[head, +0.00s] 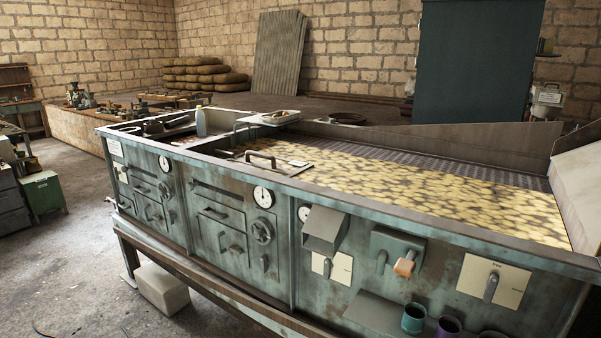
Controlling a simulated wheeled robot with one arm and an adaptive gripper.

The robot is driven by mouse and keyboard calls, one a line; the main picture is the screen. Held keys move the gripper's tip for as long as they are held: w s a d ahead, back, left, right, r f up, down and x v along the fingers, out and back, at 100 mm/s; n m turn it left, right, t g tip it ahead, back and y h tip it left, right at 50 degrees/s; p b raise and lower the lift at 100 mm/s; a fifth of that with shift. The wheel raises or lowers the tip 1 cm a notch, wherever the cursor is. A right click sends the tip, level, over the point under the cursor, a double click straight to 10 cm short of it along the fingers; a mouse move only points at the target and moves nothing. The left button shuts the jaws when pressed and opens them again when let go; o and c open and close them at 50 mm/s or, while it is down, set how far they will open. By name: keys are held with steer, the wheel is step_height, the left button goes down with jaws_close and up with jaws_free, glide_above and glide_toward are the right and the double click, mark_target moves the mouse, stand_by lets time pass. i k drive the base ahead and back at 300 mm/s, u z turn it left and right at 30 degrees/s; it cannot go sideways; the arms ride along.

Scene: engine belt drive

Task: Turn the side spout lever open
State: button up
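Several levers show on the front of a worn green-grey metal machine (215,262). At its right part, a grey box-shaped spout (325,229) juts out, with a dark lever (327,268) on a cream plate just below it. To the right, a grey box (397,245) carries a lever with an orange-brown grip (404,265) and a grey handle at its left. I cannot tell which is the side spout lever. My gripper is not in view.
A ledge (372,315) below the levers sticks out, with a teal cup (414,318) and a purple cup (448,327) near it. A pale block (162,290) stands on the floor under the machine. The concrete floor (70,262) at the left is mostly clear.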

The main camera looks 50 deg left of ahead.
mark_target(328, 265)
steer(key=u, duration=1.5)
